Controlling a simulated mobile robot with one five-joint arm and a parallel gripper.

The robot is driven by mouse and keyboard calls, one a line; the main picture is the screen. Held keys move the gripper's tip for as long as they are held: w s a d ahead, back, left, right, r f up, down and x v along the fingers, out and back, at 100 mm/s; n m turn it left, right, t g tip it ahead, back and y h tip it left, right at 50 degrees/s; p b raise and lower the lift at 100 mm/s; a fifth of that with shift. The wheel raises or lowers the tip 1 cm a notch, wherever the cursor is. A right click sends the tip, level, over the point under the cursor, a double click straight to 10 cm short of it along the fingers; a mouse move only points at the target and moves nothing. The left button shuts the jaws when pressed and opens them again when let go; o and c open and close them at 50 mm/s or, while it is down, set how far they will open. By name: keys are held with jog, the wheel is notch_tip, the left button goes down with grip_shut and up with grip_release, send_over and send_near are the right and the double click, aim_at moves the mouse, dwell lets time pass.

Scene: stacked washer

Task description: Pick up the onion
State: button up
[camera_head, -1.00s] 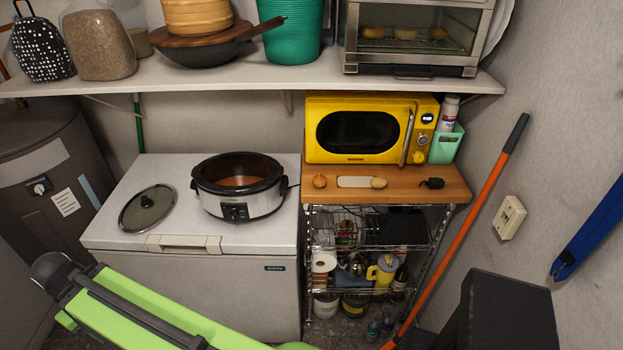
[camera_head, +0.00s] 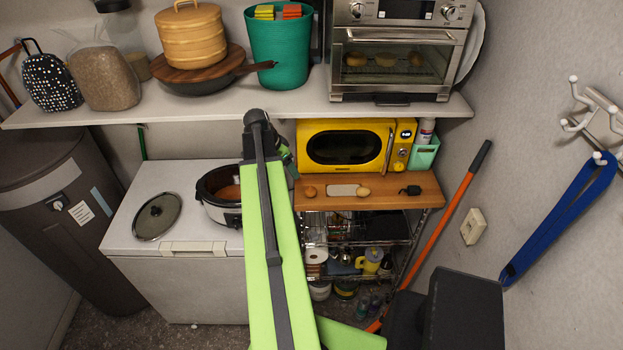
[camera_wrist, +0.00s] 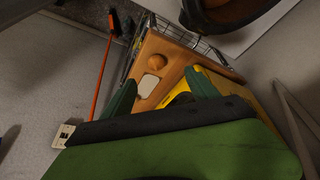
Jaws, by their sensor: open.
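The onion (camera_head: 310,191) is small, round and orange-brown. It rests at the left end of the wooden shelf top, in front of the yellow microwave. In the wrist view the onion (camera_wrist: 157,62) lies on the wood beyond my gripper's fingers, with a clear gap. My gripper (camera_wrist: 160,79) is open, with its two green fingers apart and nothing held. In the head view my raised arm stands left of the onion, and the gripper's fingers are hard to make out.
A pale flat item (camera_head: 342,190), a potato-like item (camera_head: 363,191) and a small dark object (camera_head: 410,190) share the wood. The yellow microwave (camera_head: 345,145) stands behind. The slow cooker (camera_head: 222,212) is on the white freezer, left. An orange pole (camera_head: 440,235) leans at right.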

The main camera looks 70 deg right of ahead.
jog(key=s+d+m, duration=0.1)
jog(key=s+d, duration=0.1)
jog(key=s, duration=0.1)
jog(key=b, duration=1.1)
send_over(310, 188)
jog(key=w+a, duration=0.1)
jog(key=a, duration=0.1)
notch_tip(310, 188, down, 10)
jog(key=shift+w+d+f, duration=0.1)
jog(key=shift+w, duration=0.05)
jog(key=shift+d+f+b, duration=0.15)
jog(key=shift+f+b, duration=0.2)
jog(key=shift+s+r, duration=0.1)
jog(key=shift+s, duration=0.1)
